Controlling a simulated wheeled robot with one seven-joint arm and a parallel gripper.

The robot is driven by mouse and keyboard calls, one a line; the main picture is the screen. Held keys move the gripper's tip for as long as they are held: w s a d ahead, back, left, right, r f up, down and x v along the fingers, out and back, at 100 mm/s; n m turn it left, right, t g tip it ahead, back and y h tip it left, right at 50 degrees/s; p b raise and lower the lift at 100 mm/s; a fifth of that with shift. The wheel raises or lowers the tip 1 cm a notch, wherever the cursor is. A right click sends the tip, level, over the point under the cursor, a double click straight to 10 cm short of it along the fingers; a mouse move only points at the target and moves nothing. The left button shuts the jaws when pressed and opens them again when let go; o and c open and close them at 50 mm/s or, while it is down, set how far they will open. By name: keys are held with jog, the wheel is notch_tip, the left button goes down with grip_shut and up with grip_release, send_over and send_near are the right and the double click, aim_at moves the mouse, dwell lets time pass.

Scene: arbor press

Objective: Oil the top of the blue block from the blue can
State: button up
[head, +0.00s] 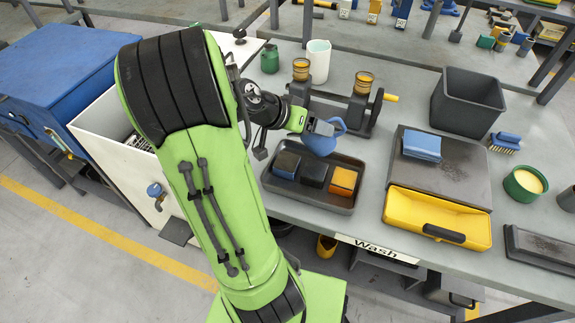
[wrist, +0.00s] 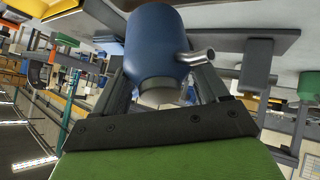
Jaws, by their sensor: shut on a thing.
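My gripper (head: 309,127) is shut on the blue can (head: 322,144), which it holds over the back edge of a dark tray (head: 335,207). In the wrist view the blue can (wrist: 153,38) sits between the fingers, with a short metal spout (wrist: 196,56) to the right. I cannot tell how far the can is tilted. In the tray stand a blue block (head: 287,163) at left, a black block (head: 314,173) in the middle and an orange block (head: 343,181) at right. The can is close behind the blocks, seemingly above them. No oil shows on the blue block.
A blue sponge-like block (head: 422,146) lies on a dark plate (head: 459,168) at right, behind a yellow dustpan-like tray (head: 437,218). A grey bin (head: 468,103) stands further right.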

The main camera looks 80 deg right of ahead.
dwell(0.8)
jog(key=shift+r+g, duration=0.1)
jog(key=shift+g, duration=0.2)
jog(key=shift+b, duration=0.35)
dwell(0.5)
dwell(4.0)
